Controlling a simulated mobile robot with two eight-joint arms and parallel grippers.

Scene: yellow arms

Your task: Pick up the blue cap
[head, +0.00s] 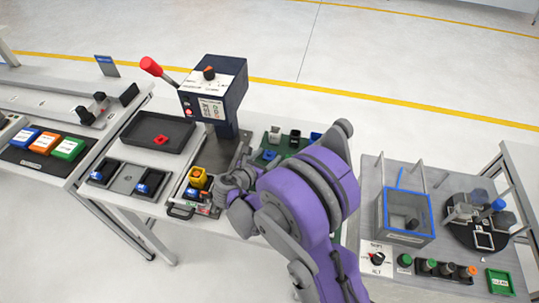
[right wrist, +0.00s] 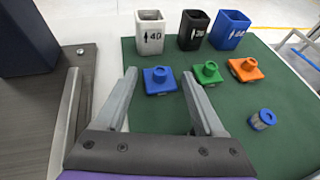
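A blue cap (right wrist: 160,80) with a square base and round knob sits on a green mat (right wrist: 215,125) in the right wrist view. A green cap (right wrist: 207,73) and an orange cap (right wrist: 245,69) of like shape stand to its right. My right gripper (right wrist: 158,76) is open and empty; its fingers point toward the blue cap, which appears between the fingertips. Whether they touch it I cannot tell. In the head view my right gripper (head: 240,180) is beside the mat, partly hidden by its own purple arm. My left gripper is not in view.
White (right wrist: 150,33), black (right wrist: 193,30) and blue (right wrist: 231,30) square cups stand behind the caps. A small blue cylinder (right wrist: 262,119) lies at the mat's right. A press with a red-knobbed lever (head: 213,90) stands left of the mat. A blue-edged clear box (head: 405,215) is at right.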

